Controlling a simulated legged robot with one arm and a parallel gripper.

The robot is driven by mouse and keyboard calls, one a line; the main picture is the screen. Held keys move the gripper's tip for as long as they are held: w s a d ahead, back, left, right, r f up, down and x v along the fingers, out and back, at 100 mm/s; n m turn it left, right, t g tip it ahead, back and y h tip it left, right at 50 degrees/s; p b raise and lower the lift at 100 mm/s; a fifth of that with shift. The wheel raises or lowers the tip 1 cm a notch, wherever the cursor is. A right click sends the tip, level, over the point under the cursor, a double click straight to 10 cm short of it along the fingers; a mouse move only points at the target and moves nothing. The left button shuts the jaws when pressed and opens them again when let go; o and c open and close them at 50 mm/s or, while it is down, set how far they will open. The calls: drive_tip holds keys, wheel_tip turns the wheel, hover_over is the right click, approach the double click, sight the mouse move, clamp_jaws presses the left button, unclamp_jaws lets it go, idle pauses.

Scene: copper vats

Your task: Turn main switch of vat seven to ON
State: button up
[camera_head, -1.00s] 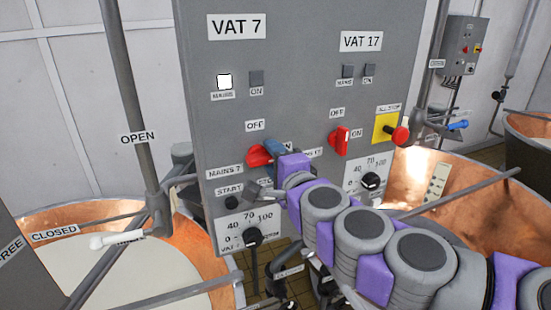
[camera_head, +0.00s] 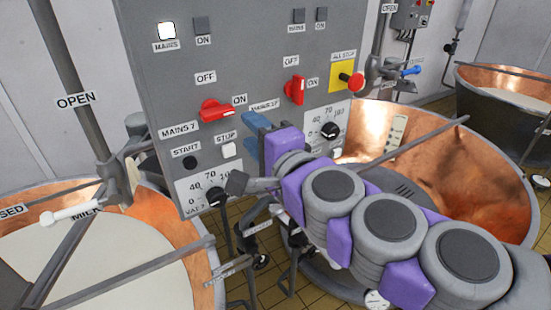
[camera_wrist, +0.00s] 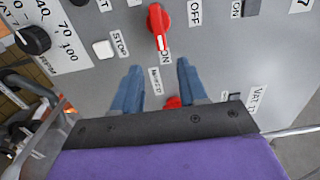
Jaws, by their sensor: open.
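The red MAINS 7 switch (camera_head: 215,110) is on the grey panel (camera_head: 190,55), below the OFF label. Its handle lies roughly level toward the ON label. In the wrist view the switch (camera_wrist: 158,25) shows its white mark toward ON. My gripper (camera_head: 250,132) is open and empty, right of and below the switch, apart from it. In the wrist view my gripper's blue fingers (camera_wrist: 158,67) stand apart, with the switch beyond their tips. The MAINS lamp (camera_head: 167,31) is lit white; the ON lamp (camera_head: 202,25) is dark grey.
The red MAINS 17 switch (camera_head: 295,90) stands upright to the right, near the red all-stop button (camera_head: 352,80). The STOP button (camera_head: 229,149) and a dial (camera_head: 216,196) lie below. Copper vats flank the panel, left (camera_head: 180,225) and right (camera_head: 450,170).

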drive_tip(key=b+v, duration=0.3)
drive_tip(key=v, duration=0.4)
drive_tip(key=shift+a+f, duration=0.1)
drive_tip(key=s+d+f+n+g+h+b, duration=0.1)
drive_tip(key=s+f+n+g+h+b, duration=0.25)
drive_tip(key=f, duration=1.05)
drive_tip(key=s+d+f+n+g+b, duration=0.1)
drive_tip(key=s+f+n+g+b, duration=0.4)
drive_tip(key=f, duration=0.8)
drive_tip(key=s+d+f+n+g+h+b, duration=0.1)
drive_tip(key=s+d+f+n+g+h, duration=0.1)
drive_tip(key=s+d+f+g+h, duration=0.5)
drive_tip(key=s+d+f+g, duration=0.1)
drive_tip(key=s+d+f, duration=0.4)
drive_tip(key=d, duration=0.3)
drive_tip(key=shift+f, duration=0.25)
drive_tip(key=shift+a+n, duration=0.1)
drive_tip(key=shift+n, duration=0.25)
